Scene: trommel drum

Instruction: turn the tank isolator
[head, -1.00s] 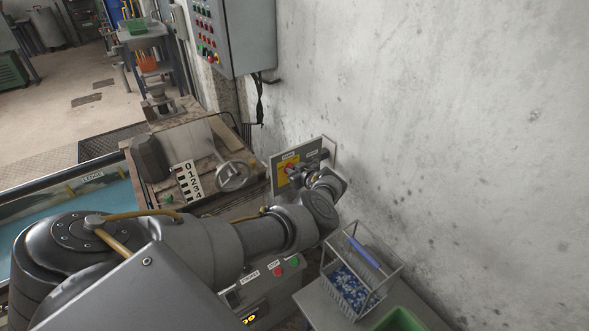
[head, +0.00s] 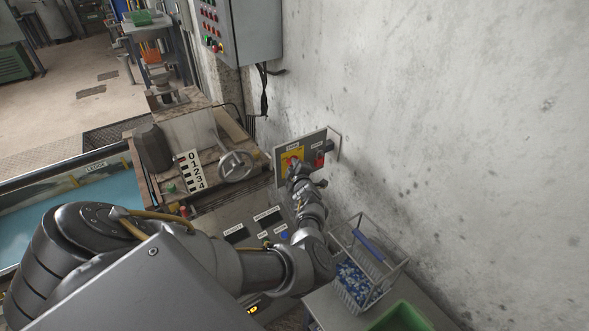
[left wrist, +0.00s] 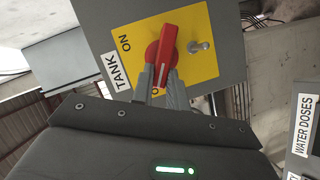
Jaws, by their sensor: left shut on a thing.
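The tank isolator is a red handle (left wrist: 166,50) on a yellow plate (left wrist: 205,70), with a "TANK" label and an "ON" mark beside it in the left wrist view. A second mark below is partly hidden by my fingers. The yellow plate (head: 287,155) also shows on the wall panel in the head view. My left gripper (left wrist: 165,84) is shut on the red handle, its two fingers around the handle's lower end. In the head view my left gripper (head: 296,170) covers part of the plate. My right gripper is not in view.
A metal peg (left wrist: 201,46) stands beside the handle. A red switch (head: 320,158) sits right of the yellow plate. Below are a wire basket (head: 366,262) of blue-and-white pieces and a green tray (head: 402,318). A handwheel (head: 236,166) stands left. The wall at right is clear.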

